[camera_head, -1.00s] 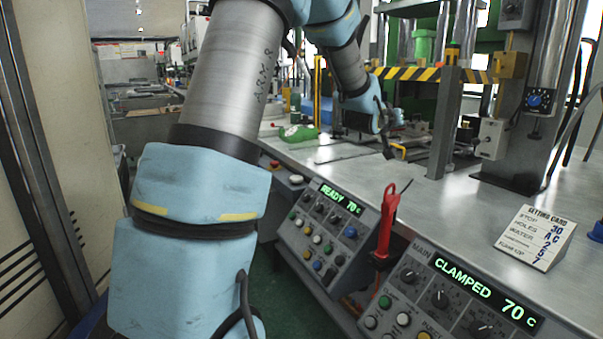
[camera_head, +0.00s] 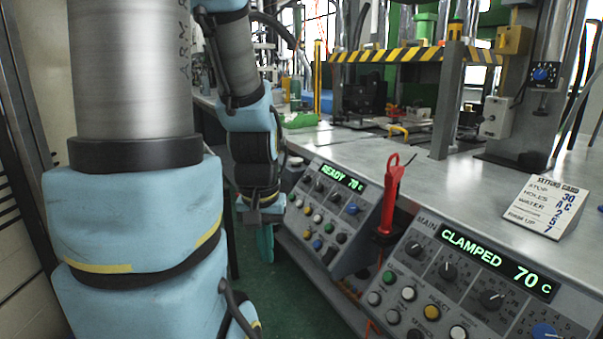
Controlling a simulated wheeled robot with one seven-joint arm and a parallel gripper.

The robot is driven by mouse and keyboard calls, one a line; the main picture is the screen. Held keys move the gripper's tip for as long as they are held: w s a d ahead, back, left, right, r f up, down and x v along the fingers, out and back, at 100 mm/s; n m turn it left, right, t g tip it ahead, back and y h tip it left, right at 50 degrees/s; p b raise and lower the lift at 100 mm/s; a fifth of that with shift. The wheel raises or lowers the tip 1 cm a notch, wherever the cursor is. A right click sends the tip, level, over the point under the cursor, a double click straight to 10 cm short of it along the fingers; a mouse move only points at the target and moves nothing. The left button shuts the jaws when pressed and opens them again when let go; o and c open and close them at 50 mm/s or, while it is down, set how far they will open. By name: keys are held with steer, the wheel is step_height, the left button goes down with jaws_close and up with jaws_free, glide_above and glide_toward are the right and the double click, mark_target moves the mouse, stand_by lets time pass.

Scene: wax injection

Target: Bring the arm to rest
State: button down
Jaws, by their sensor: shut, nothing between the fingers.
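My arm (camera_head: 135,75) fills the left of the view, with its blue-covered joints and grey links. Its forearm comes down beside the front of the bench. My gripper (camera_head: 265,243) hangs at the end, pointing down, left of the READY control panel (camera_head: 325,210) and over the green floor. It looks shut and holds nothing. Its fingertips are small and partly in shadow.
The metal bench (camera_head: 440,170) carries a press with a yellow-black striped bar (camera_head: 415,54). A CLAMPED 70 panel (camera_head: 470,285), a red-handled tool (camera_head: 389,200) and a settings card (camera_head: 541,207) are at the right.

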step_height(320, 180, up, 14)
steer(key=p, duration=1.3)
steer(key=shift+w+f, duration=0.15)
steer(key=shift+w, duration=0.05)
steer(key=shift+d, duration=0.1)
